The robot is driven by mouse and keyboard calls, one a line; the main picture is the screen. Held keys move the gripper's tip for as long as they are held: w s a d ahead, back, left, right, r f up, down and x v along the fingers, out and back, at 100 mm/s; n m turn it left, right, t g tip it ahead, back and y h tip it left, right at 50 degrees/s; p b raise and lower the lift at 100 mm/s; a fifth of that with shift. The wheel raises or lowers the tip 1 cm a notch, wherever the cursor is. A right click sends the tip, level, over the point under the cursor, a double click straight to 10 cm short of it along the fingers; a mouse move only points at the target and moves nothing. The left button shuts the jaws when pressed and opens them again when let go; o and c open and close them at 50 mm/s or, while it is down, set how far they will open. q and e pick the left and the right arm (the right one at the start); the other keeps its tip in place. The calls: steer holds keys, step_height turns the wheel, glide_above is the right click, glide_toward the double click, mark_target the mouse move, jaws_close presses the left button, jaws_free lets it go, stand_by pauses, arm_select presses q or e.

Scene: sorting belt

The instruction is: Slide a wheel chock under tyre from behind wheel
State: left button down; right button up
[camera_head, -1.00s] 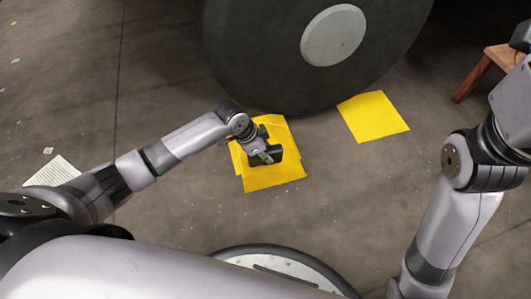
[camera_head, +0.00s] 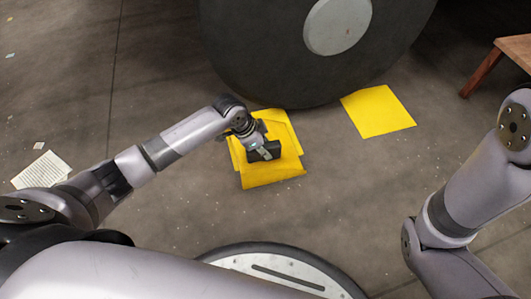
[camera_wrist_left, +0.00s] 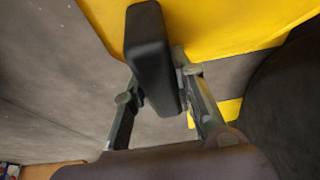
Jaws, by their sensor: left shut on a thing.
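The big dark tyre (camera_head: 270,70) with its pale hub (camera_head: 338,25) stands at the top of the head view. A yellow wheel chock (camera_head: 272,174) is on the floor at the tyre's near left side. Whether it touches the tyre cannot be told. My left gripper (camera_head: 258,146) is over the chock, shut on a black block (camera_wrist_left: 152,50) that looks like its handle. In the left wrist view the block sits between the fingers (camera_wrist_left: 160,86), with the chock's yellow surface (camera_wrist_left: 235,22) behind it. My right gripper is outside the frames.
A flat yellow patch (camera_head: 378,111) lies on the floor right of the tyre's base. A wooden stool (camera_head: 490,68) stands at the upper right. A white paper (camera_head: 42,170) lies on the floor at left. The floor between my base and the chock is clear.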

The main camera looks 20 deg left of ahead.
arm_select(q)
steer(key=shift+w+a+b, duration=0.3)
steer(key=shift+w+a, duration=0.25)
steer(key=shift+w, duration=0.35)
steer(key=shift+w+a+b, duration=0.25)
steer(key=shift+w+a, duration=0.35)
steer(key=shift+w, duration=0.3)
steer(key=shift+w+a+b, duration=0.3)
steer(key=shift+w+a, duration=0.25)
steer(key=shift+w, duration=0.35)
steer(key=shift+w+a+f+b, duration=0.1)
steer(key=shift+w+a+b, duration=0.5)
steer(key=shift+w, duration=0.3)
steer(key=shift+w+a+b, duration=0.5)
steer(key=shift+w+a, duration=0.15)
steer(key=shift+w, duration=0.25)
steer(key=shift+w+a+b, duration=0.3)
steer(key=shift+w+a, duration=0.05)
steer(key=shift+w, duration=0.15)
steer(key=shift+w+d, duration=0.4)
steer(key=shift+d, duration=0.15)
steer(key=shift+f, duration=0.35)
steer(key=c, duration=1.2)
jaws_free()
steer(key=shift+c, duration=0.2)
